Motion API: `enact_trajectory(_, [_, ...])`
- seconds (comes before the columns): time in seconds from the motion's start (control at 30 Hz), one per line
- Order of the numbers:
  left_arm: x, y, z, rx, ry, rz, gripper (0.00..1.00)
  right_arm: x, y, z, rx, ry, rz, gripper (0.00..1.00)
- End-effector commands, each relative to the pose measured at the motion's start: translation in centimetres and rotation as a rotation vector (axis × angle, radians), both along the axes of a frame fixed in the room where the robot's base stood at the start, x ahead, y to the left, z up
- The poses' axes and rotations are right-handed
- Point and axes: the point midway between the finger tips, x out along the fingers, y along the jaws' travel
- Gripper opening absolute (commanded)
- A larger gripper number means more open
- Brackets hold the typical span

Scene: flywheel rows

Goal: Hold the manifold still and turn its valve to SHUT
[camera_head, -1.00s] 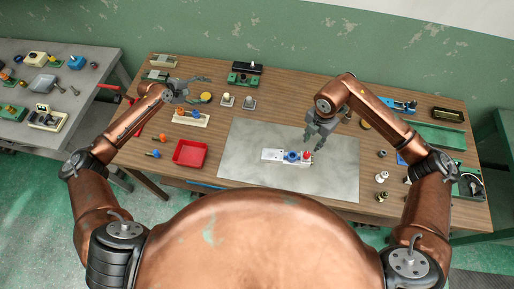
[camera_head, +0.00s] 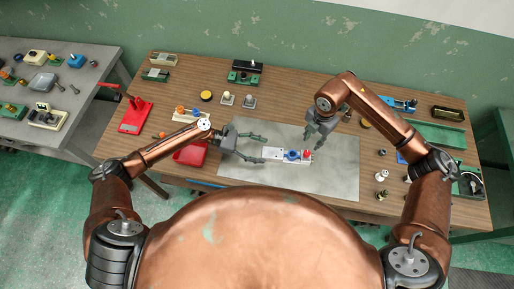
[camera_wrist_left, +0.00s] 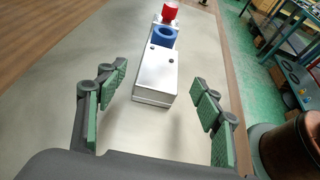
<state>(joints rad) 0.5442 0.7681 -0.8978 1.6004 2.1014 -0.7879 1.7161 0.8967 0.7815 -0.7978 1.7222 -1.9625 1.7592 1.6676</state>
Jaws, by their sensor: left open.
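The manifold is a pale block (camera_head: 272,154) lying on the grey mat, with a blue ring (camera_head: 292,155) and a red knob (camera_head: 306,153) towards its right end. In the left wrist view the block (camera_wrist_left: 157,76) lies ahead, its plain end nearest, with the blue ring (camera_wrist_left: 163,37) and red knob (camera_wrist_left: 170,13) beyond. My left gripper (camera_head: 264,148) is open at the block's left end, its green-padded fingers spread to either side and apart from it. My right gripper (camera_head: 313,143) points down just above and behind the red knob; its finger gap is unclear.
The grey mat (camera_head: 335,180) is clear around the manifold. A red tray (camera_head: 190,155) is partly hidden under my left arm. Small fixtures line the table's back, including a green and black one (camera_head: 244,74). Small parts (camera_head: 382,176) stand at right.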

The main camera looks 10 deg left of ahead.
Motion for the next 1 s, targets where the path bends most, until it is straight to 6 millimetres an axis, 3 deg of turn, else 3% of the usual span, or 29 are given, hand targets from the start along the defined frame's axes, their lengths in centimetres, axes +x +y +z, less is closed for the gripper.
enact_trajectory(0.2, [0.1,-3.2,-1.3,0.000,-0.002,-0.001,0.61,0.0,0.0,0.0,0.000,0.000,0.000,0.29])
enact_trajectory(0.4, [0.1,-5.2,-2.2,0.001,-0.002,0.000,0.61,0.0,0.0,0.0,0.000,0.000,0.000,0.29])
enact_trajectory(0.8, [0.1,-5.8,-2.4,0.002,-0.004,0.001,0.60,0.0,0.0,0.0,0.000,0.000,0.000,0.29])
enact_trajectory(1.0, [0.1,-5.8,-2.4,0.002,-0.004,0.001,0.46,0.0,0.0,0.0,0.000,0.000,0.000,0.29])
